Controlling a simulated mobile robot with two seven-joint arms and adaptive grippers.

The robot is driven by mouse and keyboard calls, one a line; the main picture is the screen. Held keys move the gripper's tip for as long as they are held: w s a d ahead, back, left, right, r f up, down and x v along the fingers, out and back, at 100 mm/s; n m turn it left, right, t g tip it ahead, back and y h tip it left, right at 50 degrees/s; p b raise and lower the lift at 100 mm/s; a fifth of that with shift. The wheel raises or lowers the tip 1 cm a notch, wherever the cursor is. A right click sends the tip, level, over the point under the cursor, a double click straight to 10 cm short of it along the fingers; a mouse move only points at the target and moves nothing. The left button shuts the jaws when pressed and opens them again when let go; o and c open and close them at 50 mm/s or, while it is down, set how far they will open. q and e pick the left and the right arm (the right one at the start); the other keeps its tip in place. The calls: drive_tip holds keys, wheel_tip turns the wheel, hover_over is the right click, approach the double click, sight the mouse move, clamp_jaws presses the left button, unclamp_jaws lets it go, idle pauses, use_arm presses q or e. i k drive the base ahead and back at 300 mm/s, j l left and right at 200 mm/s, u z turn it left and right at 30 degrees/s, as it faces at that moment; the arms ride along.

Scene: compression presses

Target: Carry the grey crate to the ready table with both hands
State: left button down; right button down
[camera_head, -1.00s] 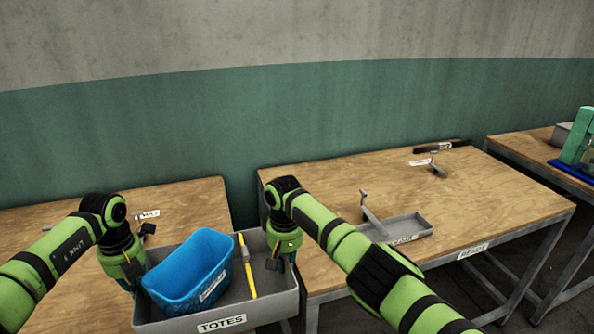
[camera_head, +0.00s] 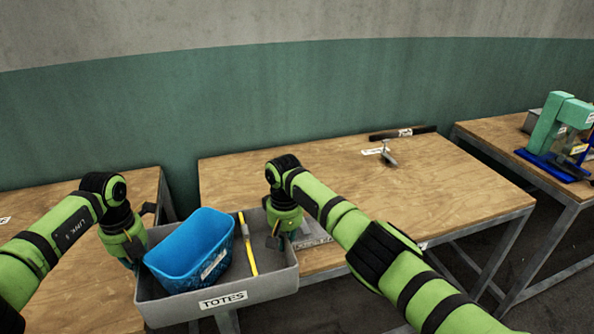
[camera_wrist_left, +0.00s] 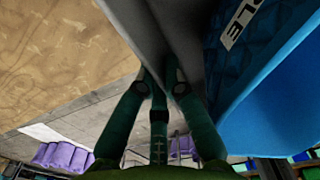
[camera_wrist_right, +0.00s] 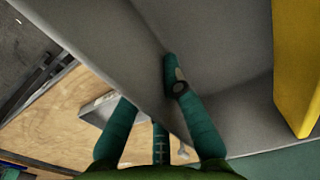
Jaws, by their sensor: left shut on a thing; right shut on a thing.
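The grey crate (camera_head: 268,289), labelled TOTES, is held level in front of me in the head view. It carries a blue bin (camera_head: 180,262) and a yellow-handled tool (camera_head: 248,250). My left gripper (camera_head: 130,262) is shut on the crate's left wall; the left wrist view shows its fingers (camera_wrist_left: 158,85) either side of that wall. My right gripper (camera_head: 278,242) is shut on the right wall, with its fingers (camera_wrist_right: 150,95) either side of it in the right wrist view. The ready table (camera_head: 450,190) lies behind and right of the crate; my right arm hides most of its label.
On the ready table, a grey tray (camera_head: 318,232) sits near the front edge, partly hidden by my right arm. A dark bar (camera_head: 400,132) and a small metal tool (camera_head: 388,155) lie at the back. Another table (camera_head: 85,290) is at left. A green press (camera_head: 555,125) stands far right.

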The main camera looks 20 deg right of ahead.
sight(463, 179)
drive_tip(key=l, duration=3.05)
drive_tip(key=i+l, duration=0.1)
drive_tip(key=l, duration=0.25)
drive_tip(key=i+l, duration=0.1)
drive_tip(key=l, duration=0.25)
drive_tip(key=i+l, duration=0.15)
drive_tip(key=l, duration=0.25)
drive_tip(key=i+l, duration=0.1)
drive_tip(key=l, duration=0.25)
drive_tip(key=i+l, duration=0.1)
drive_tip(key=l, duration=0.25)
